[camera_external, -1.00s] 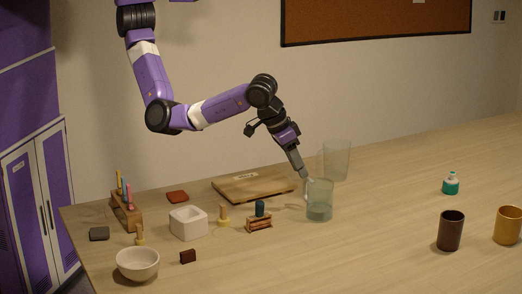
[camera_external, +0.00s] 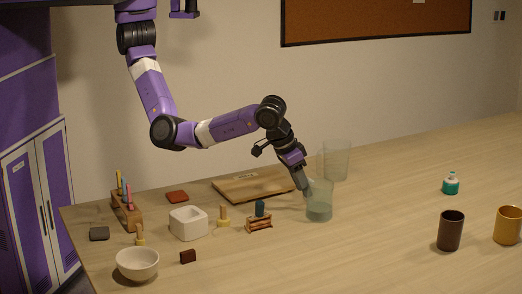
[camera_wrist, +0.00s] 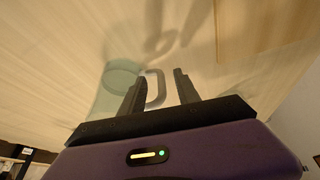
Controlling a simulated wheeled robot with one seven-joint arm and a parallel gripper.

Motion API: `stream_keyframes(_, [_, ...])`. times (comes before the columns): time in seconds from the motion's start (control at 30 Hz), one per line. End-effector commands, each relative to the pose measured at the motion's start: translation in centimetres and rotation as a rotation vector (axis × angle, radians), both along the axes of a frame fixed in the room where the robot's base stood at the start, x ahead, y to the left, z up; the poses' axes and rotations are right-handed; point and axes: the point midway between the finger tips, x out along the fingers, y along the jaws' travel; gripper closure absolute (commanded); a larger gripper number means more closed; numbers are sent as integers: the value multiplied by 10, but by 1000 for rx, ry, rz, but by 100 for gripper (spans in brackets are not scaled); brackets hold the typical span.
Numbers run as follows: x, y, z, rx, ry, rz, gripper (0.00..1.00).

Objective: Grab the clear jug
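The clear jug (camera_external: 320,206) stands upright on the table, right of centre in the external view, greenish and see-through. In the wrist view the jug (camera_wrist: 117,80) is left of the fingers, and its pale handle (camera_wrist: 158,88) shows between them. My gripper (camera_external: 306,192) is tilted down at the jug's left side, by the handle. In the wrist view my gripper (camera_wrist: 158,76) is open, one finger on each side of the handle. I cannot tell whether either finger touches it.
A taller clear vessel (camera_external: 336,160) stands just behind the jug. A wooden board (camera_external: 250,184) lies to the left, and a small rack with a blue-topped piece (camera_external: 259,222) is near. A dark cup (camera_external: 451,231), an amber mug (camera_external: 508,226) and a teal bottle (camera_external: 450,185) stand right. The table's front middle is clear.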

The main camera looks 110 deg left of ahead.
Motion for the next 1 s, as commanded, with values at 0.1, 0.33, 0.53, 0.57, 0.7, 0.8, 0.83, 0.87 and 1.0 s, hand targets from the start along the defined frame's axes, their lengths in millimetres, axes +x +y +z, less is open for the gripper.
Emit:
stream_keyframes(0.1, [3,2,-10,0,-2,1,61])
stream_keyframes(0.33, [4,2,-9,0,-1,0,61])
stream_keyframes(0.53, [4,2,-9,0,-1,0,99])
stream_keyframes(0.57, [4,2,-9,0,-1,0,100])
stream_keyframes(0.7, [4,2,-9,0,-1,0,100])
stream_keyframes(0.8, [4,2,-9,0,0,0,100])
stream_keyframes(0.83, [4,2,-9,0,0,0,100])
stream_keyframes(0.87, [3,2,-9,0,0,0,100])
stream_keyframes(1.0, [3,2,-10,0,0,0,100])
